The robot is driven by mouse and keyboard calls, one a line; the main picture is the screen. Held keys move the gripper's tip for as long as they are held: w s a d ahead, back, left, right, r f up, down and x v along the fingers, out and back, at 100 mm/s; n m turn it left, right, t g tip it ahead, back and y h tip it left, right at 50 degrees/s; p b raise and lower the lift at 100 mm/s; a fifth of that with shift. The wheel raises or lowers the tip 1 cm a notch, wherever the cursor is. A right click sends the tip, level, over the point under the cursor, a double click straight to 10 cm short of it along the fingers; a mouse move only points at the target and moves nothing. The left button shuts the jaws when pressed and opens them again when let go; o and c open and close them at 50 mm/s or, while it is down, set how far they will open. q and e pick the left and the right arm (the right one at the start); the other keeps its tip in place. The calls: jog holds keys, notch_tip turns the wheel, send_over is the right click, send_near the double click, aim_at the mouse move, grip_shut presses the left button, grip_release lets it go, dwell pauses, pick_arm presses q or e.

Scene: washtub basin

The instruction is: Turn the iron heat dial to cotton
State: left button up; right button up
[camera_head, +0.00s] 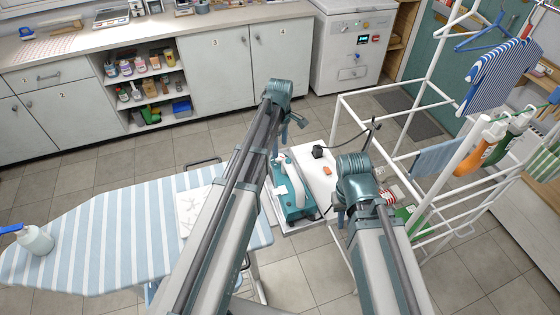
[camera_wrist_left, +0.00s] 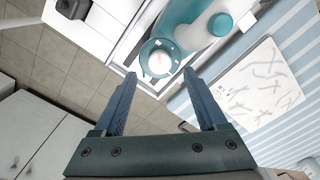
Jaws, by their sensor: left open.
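The teal iron (camera_head: 290,205) with a white handle stands on a white surface in the middle of the head view. It also shows at the top of the left wrist view (camera_wrist_left: 200,25). The round heat dial (camera_wrist_left: 160,57), with a teal rim, pale face and small red mark, faces the left wrist camera. My left gripper (camera_wrist_left: 160,76) is open and empty, its fingertips to either side of the dial in that view; contact cannot be told. In the head view my left gripper (camera_head: 292,128) is above the iron's far end. My right gripper (camera_head: 341,215) is mostly hidden behind its own arm.
A striped ironing board (camera_head: 110,235) with a spray bottle (camera_head: 36,240) is at left. A black plug (camera_head: 318,152) and an orange item (camera_head: 327,171) lie beside the iron. A white drying rack (camera_head: 440,170) with hanging clothes stands at right. Cabinets line the back.

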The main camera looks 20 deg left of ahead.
aim_at(280, 156)
pick_arm(q)
notch_tip(280, 156, down, 5)
jog(key=b, duration=0.3)
jog(key=shift+r+b, duration=0.1)
jog(key=shift+b, duration=0.25)
grip_shut()
